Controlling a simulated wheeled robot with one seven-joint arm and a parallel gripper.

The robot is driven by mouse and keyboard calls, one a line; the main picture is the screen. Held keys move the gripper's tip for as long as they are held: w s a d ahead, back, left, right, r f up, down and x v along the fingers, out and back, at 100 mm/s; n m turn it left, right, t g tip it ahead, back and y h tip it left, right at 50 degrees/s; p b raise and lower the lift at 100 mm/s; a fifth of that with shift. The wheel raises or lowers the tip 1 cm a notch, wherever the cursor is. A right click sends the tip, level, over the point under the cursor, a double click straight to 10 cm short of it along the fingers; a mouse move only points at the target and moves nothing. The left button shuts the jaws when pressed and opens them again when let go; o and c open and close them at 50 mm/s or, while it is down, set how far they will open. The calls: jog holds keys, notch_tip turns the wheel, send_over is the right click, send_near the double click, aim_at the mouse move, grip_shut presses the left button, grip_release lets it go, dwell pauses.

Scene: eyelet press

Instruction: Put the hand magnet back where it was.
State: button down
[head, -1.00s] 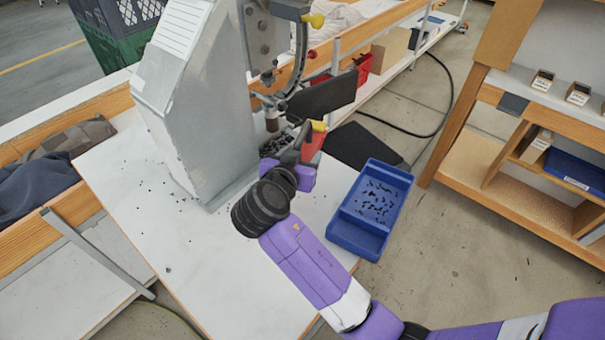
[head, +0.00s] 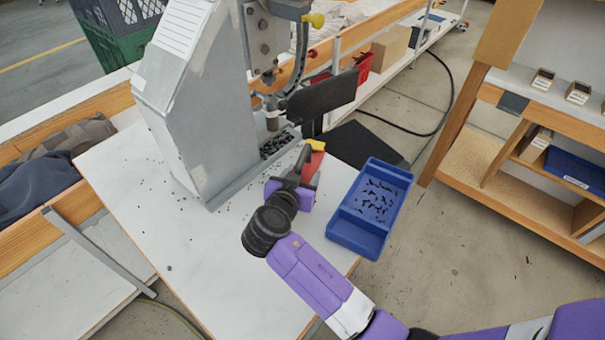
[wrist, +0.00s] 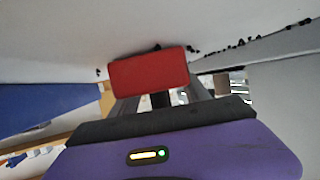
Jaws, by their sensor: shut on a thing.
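The hand magnet (head: 313,167) is a red block with a yellow part on top. My gripper (head: 303,163) is shut on it over the white worktop, in front of the press and left of the blue bin. In the wrist view the magnet's red face (wrist: 150,74) shows between my fingers (wrist: 160,100). A few black bits show at its upper edge; I cannot tell if they cling to it or lie behind it. My fingers hide part of the magnet in the head view. I cannot tell if it touches the worktop.
The grey press (head: 190,105) stands behind and left, with black bits in a trough (head: 277,144) at its foot. A blue bin (head: 345,236) with black pieces sits at the worktop's right edge. The front of the white worktop (head: 235,265) is mostly clear.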

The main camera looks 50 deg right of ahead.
jog(key=shift+f, duration=0.1)
jog(key=c, duration=0.5)
grip_release()
jog(key=shift+r, duration=0.25)
jog(key=b+v, duration=0.2)
jog(key=v, duration=1)
jog(key=shift+f, duration=0.15)
